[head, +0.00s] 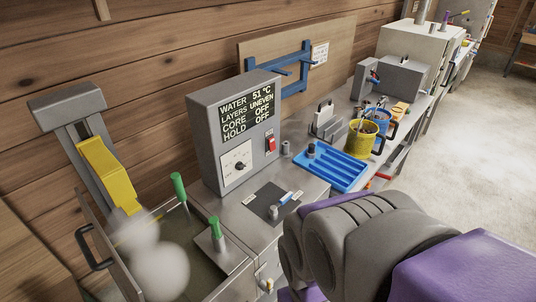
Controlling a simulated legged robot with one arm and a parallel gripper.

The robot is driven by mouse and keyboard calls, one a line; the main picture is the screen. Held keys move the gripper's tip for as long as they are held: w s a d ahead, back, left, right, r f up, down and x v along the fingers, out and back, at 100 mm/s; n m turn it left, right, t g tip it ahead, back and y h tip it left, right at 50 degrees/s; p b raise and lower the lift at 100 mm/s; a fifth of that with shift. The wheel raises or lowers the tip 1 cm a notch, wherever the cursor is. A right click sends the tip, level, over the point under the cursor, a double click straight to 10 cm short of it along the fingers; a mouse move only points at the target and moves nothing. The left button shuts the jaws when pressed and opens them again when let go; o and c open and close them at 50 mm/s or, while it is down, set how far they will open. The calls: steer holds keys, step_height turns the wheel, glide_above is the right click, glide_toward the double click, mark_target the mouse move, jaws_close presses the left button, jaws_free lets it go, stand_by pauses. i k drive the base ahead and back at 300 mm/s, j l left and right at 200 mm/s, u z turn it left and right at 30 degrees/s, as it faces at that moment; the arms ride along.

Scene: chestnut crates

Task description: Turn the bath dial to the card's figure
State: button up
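The bath dial (239,166) is a small dark knob on a white plate, low on the front of a grey control box (205,130). The box's display (247,110) reads water 51 °C, layers uneven, core off, hold off. The dial's marks are too small to read. A small white card (320,53) with dark print is on the wooden board behind the bench; its figure cannot be read. My purple and grey arm fills the lower right, to the right of the dial and apart from it. My gripper is not in view.
A red switch (270,143) is beside the dial. Below left is an open bath (180,245) with green-handled tools and pale steam. A blue tray (331,168), yellow pot (361,139) and blue pot (379,120) stand to the right. The floor at right is clear.

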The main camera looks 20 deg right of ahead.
mark_target(239, 165)
steer(key=i+l+z, duration=0.15)
steer(key=l, duration=0.3)
steer(key=i+l+z, duration=0.1)
steer(key=i+l, duration=0.2)
steer(key=l, duration=0.15)
steer(key=i+l+z, duration=0.15)
steer(key=l, duration=0.25)
steer(key=i+l+z, duration=0.15)
steer(key=i+l, duration=0.2)
